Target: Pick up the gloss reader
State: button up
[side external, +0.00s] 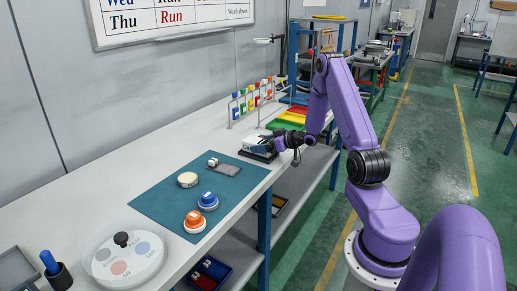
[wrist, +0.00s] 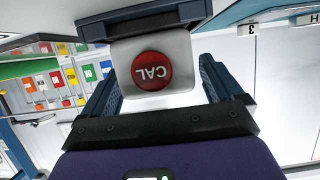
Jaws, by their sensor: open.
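A white and dark instrument, which looks like the gloss reader (side external: 257,143), sits on the bench behind the teal mat's far right corner. In the wrist view a white block with a red CAL button (wrist: 152,71) lies between my fingers, joined to or beside a dark body above it. I take it as part of the reader. My gripper (side external: 277,145) is low beside the instrument, and in the wrist view my gripper (wrist: 160,80) is open, one finger on each side of the white block. I cannot tell whether the fingers touch it.
The teal mat (side external: 165,205) holds an orange knob (side external: 194,219), a blue knob (side external: 208,201), a pale round disc (side external: 187,180) and a grey pad (side external: 229,170). A rack of coloured bottles (side external: 250,98) and coloured trays (side external: 290,118) stand near the instrument. A white dial (side external: 124,258) is nearer.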

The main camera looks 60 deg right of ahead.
jog(key=shift+w+f, duration=0.25)
jog(key=shift+w, duration=0.4)
jog(key=c, duration=1.3)
jog(key=shift+r, duration=0.1)
